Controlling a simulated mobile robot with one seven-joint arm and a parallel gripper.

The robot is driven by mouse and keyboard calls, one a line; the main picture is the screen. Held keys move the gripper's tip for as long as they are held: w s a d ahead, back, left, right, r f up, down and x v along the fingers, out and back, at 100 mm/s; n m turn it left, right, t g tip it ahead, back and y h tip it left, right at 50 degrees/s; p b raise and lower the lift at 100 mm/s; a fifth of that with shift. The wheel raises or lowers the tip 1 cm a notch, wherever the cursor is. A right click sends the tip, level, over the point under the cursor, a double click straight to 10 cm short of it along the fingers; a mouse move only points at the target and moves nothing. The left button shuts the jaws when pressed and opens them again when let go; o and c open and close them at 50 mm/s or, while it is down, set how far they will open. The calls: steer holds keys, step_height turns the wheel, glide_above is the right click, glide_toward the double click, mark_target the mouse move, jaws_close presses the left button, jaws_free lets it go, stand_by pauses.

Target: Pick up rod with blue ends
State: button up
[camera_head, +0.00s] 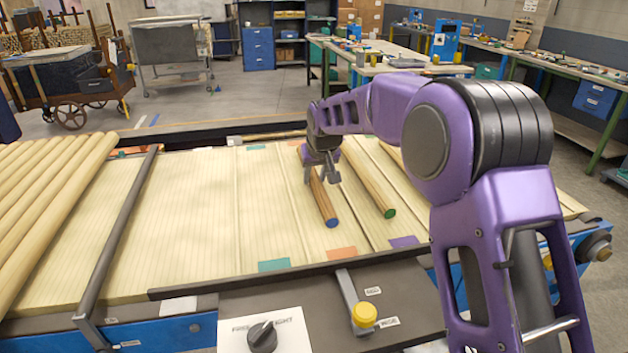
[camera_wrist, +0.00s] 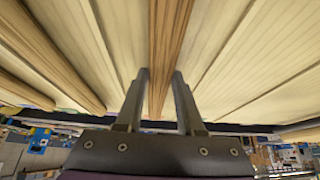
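The rod with a blue end (camera_head: 326,205) lies lengthwise on the pale slatted bed in the head view. Its near end is blue; its far end is hidden behind my gripper. My gripper (camera_head: 322,180) is over this rod, pointing down, with one finger to each side of it. In the wrist view the brown rod (camera_wrist: 170,45) runs straight between the two open fingertips (camera_wrist: 160,75). I cannot tell whether the fingers touch it. A rod with a green end (camera_head: 372,184) lies to its right in the head view.
Several thick pale rods (camera_head: 45,205) lie at the left, beyond a dark bar (camera_head: 120,225). Teal, orange and purple patches mark the bed's near edge. The bed's left middle is clear.

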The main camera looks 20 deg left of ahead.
jaws_close()
steer(key=shift+r, duration=0.15)
